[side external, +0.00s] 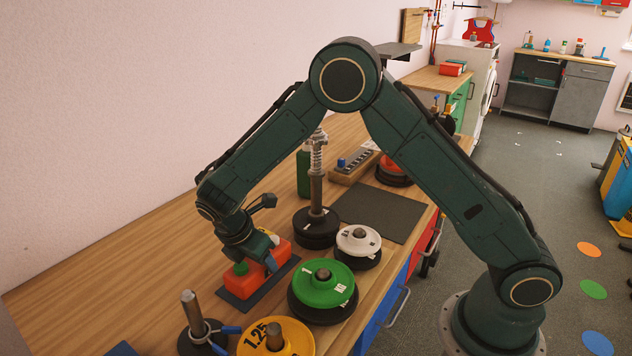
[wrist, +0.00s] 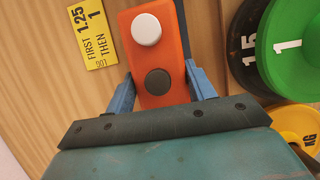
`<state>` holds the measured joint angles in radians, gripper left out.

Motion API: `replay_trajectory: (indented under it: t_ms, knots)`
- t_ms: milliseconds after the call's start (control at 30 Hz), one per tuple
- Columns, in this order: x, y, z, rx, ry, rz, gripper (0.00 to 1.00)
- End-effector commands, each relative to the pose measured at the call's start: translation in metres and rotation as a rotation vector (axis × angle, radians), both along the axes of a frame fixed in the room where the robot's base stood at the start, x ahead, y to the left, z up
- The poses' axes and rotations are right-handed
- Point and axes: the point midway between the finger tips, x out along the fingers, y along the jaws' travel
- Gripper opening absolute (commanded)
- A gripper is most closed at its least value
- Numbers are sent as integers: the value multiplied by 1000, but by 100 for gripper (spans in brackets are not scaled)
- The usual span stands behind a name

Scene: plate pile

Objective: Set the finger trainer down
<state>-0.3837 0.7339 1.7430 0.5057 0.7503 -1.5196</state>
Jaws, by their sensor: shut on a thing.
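The finger trainer, which I take to be the orange block (side external: 283,250) with round knobs, is over a dark mat (side external: 232,300) on the wooden bench. I cannot tell whether it touches the mat. In the side view a green knob shows at its near end. In the side view my gripper (side external: 257,258) points down and hides part of the block.
A green plate (side external: 322,278) lies on dark plates to the right. A white plate (side external: 358,238) and an upright post with a spring (side external: 316,190) stand behind. A yellow plate (side external: 290,342) and a short post (side external: 190,305) are in front. A yellow card (wrist: 88,38) lies left.

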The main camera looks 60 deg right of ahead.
Motion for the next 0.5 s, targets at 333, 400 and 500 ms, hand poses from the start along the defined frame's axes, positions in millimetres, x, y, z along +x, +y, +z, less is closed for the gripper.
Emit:
replay_trajectory:
  t_ms: [333,400,500]
  knots:
    - [0,0,-2,0,0,0,76]
    - [0,0,-2,0,0,0,76]
    - [0,0,-2,0,0,0,76]
